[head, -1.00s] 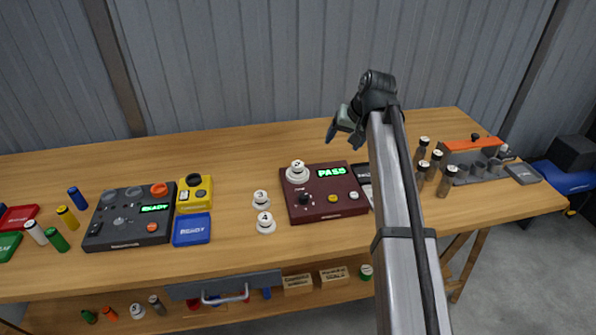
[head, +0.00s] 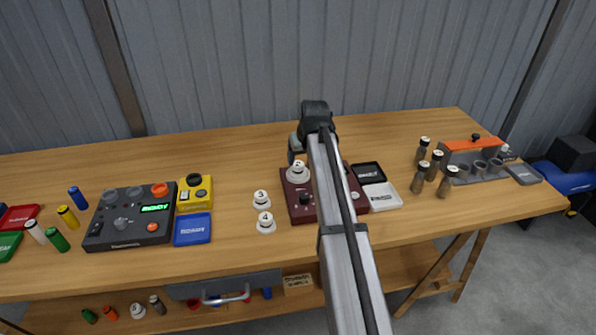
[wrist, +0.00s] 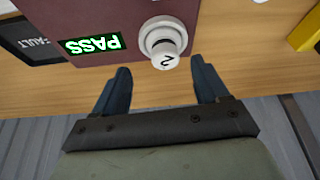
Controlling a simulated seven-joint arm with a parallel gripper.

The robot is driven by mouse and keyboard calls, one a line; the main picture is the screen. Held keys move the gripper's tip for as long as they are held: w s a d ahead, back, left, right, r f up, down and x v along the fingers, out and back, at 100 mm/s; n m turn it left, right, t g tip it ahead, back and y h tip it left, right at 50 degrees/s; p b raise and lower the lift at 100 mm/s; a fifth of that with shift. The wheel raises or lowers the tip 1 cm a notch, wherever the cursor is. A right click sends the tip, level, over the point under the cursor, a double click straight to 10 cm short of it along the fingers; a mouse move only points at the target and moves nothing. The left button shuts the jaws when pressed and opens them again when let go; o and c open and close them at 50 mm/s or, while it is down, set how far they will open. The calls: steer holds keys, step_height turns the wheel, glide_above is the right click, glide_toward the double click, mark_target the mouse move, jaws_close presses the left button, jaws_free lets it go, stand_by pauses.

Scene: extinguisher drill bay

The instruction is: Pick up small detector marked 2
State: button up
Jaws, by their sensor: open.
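The small detector marked 2 (head: 298,172) is a white round piece sitting on the dark red tester box (head: 301,211), at its back left. In the wrist view the detector (wrist: 163,42) shows its number 2 upside down, just beyond the fingertips and roughly between them. My gripper (wrist: 160,76) is open and empty, its two dark blue fingers apart. In the head view my arm covers most of the gripper and part of the box. The box's green PASS display (wrist: 91,44) shows in the wrist view.
Detectors marked 3 (head: 261,199) and 4 (head: 265,222) stand on the table left of the box. A black tray (head: 368,173) and a white tray (head: 380,196) lie to its right. Several dark cylinders (head: 437,162) stand further right. The table behind the box is mostly clear.

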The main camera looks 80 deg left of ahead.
mark_target(299, 166)
steer(key=shift+s+x, duration=0.15)
steer(key=shift+x, duration=1.55)
steer(key=shift+s+x, duration=0.2)
steer(key=shift+x, duration=1.55)
steer(key=shift+a, duration=0.1)
steer(key=shift+r, duration=0.1)
steer(key=shift+c, duration=0.5)
steer(key=c, duration=1.1)
